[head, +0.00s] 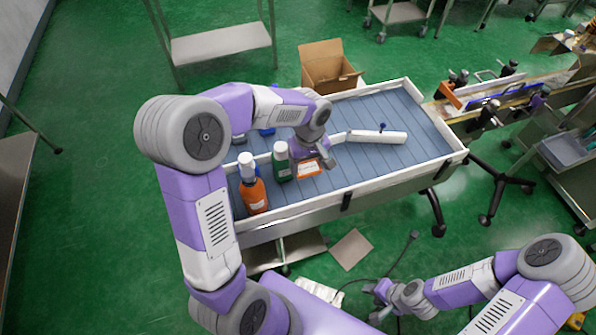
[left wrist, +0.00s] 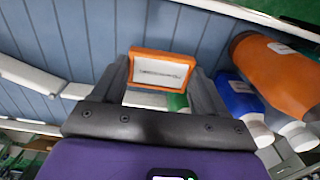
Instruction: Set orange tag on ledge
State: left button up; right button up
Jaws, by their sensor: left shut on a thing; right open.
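The orange tag (head: 309,168), a flat orange-framed plate with a white label, is at my left gripper (head: 318,163) above the slatted tray. In the left wrist view the tag (left wrist: 161,70) sits between the two fingers of my left gripper (left wrist: 163,88), which is shut on it. The tray's pale raised edge (head: 360,189) runs along its near side, just below the tag in the head view. My right gripper (head: 378,300) is open and empty, low at the front, well away from the tray.
An orange bottle (head: 254,195) and a green bottle (head: 281,163) stand left of the tag. A blue bottle (left wrist: 238,98) shows in the left wrist view. A white bar (head: 376,137) lies behind on the blue-grey slats. A cardboard box (head: 328,72) is beyond the tray.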

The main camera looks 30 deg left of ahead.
aim_at(306, 170)
pick_arm(q)
jog(key=f, duration=0.2)
jog(key=s+f+b, duration=0.1)
jog(key=f, duration=0.1)
jog(key=shift+f, duration=0.25)
jog(key=shift+w+f, duration=0.1)
jog(key=shift+f, duration=0.6)
notch_tip(306, 170, down, 3)
jog(key=shift+f+b, duration=0.1)
jog(key=shift+b, duration=0.3)
jog(key=shift+f, duration=0.15)
jog(key=shift+f, duration=0.2)
jog(key=o, duration=1)
jog(key=shift+o, duration=0.2)
jog(key=shift+r, duration=0.1)
